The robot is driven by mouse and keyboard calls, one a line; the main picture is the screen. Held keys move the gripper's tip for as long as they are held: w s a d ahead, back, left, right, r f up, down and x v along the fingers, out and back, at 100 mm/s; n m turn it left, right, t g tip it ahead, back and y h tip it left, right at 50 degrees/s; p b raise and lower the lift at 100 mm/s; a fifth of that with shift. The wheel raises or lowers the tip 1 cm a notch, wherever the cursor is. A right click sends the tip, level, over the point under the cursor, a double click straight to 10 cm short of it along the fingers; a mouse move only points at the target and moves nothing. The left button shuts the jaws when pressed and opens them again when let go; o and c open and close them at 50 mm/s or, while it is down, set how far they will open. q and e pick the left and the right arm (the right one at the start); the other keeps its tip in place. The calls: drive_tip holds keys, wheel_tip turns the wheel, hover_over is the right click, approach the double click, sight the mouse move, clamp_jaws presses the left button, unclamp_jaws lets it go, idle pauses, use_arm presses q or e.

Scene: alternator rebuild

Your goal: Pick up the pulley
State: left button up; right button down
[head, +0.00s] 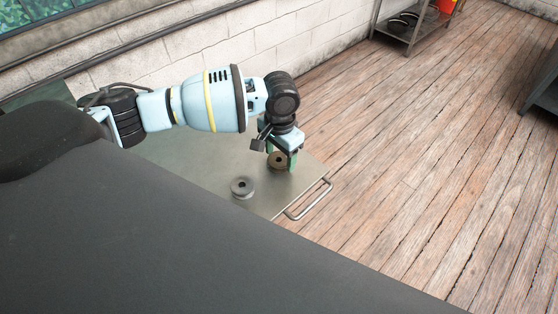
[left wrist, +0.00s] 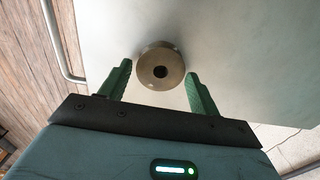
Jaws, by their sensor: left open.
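A round brownish metal piece with a dark centre hole, which looks like the pulley (head: 277,160), lies on the metal table top near its right end. It also shows in the left wrist view (left wrist: 161,66). My left gripper (head: 280,162) points down over it, open, with its green fingers on either side. In the left wrist view the fingers (left wrist: 159,72) stand apart from the disc, with a gap on both sides. My right gripper is in neither view.
A second round grey grooved piece (head: 242,187) lies nearby on the metal table (head: 200,160). A bar handle (head: 309,200) sticks out at the table's right end. A dark grey surface fills the lower left. A shelf (head: 408,30) stands far off at the wall.

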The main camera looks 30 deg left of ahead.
use_arm(q)
drive_tip(key=shift+f, duration=0.25)
drive_tip(key=shift+c, duration=0.4)
drive_tip(key=c, duration=0.8)
drive_tip(key=shift+r, duration=0.15)
